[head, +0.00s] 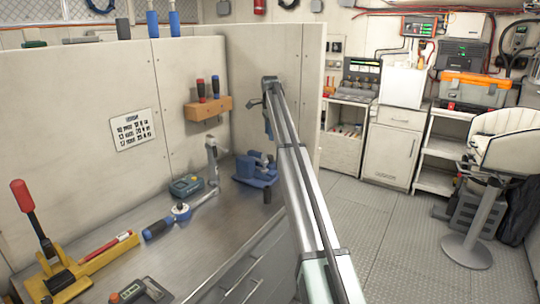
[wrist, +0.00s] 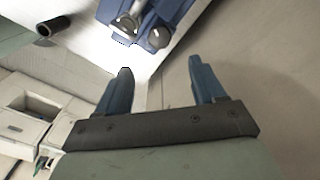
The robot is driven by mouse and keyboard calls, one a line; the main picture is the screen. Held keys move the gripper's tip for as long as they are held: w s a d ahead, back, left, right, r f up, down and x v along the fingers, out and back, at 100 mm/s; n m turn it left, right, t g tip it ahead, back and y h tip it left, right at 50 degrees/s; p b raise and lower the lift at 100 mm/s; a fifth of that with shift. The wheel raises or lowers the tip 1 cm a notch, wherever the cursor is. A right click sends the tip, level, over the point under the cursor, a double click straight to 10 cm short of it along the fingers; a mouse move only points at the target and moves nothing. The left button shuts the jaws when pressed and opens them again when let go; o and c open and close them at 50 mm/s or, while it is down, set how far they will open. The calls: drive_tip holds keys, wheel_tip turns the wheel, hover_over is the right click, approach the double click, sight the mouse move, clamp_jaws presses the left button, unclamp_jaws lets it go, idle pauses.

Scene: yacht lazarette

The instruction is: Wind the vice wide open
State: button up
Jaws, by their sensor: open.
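The blue vice (head: 258,172) stands at the right end of the metal workbench, partly hidden behind my arm in the head view. In the wrist view, part of the vice (wrist: 150,14) shows at the top edge, with rounded metal parts on it. A dark cylindrical grip (head: 267,191) shows at the vice's front; a similar dark cylinder (wrist: 52,27) is at the wrist view's upper left. My gripper (wrist: 160,80) has its two blue fingers spread, with nothing between them. In the head view my gripper (head: 268,125) hangs above the vice. The vice's jaw gap is unclear.
A torque wrench (head: 181,210), a blue-grey box (head: 186,185) and an upright metal tool (head: 212,160) stand or lie left of the vice. A wooden screwdriver rack (head: 208,109) is on the panel behind. A yellow lever tool (head: 60,275) is at front left.

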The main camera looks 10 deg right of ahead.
sight(270, 155)
wheel_tip(270, 155, down, 11)
drive_tip(key=shift+r, duration=0.1)
idle(0.3)
drive_tip(key=shift+c, duration=0.5)
drive_tip(key=c, duration=1)
drive_tip(key=shift+o, duration=0.2)
drive_tip(key=shift+w+n, duration=0.1)
drive_tip(key=shift+n, duration=2.2)
drive_tip(key=o, duration=1.1)
drive_tip(key=shift+c, duration=0.2)
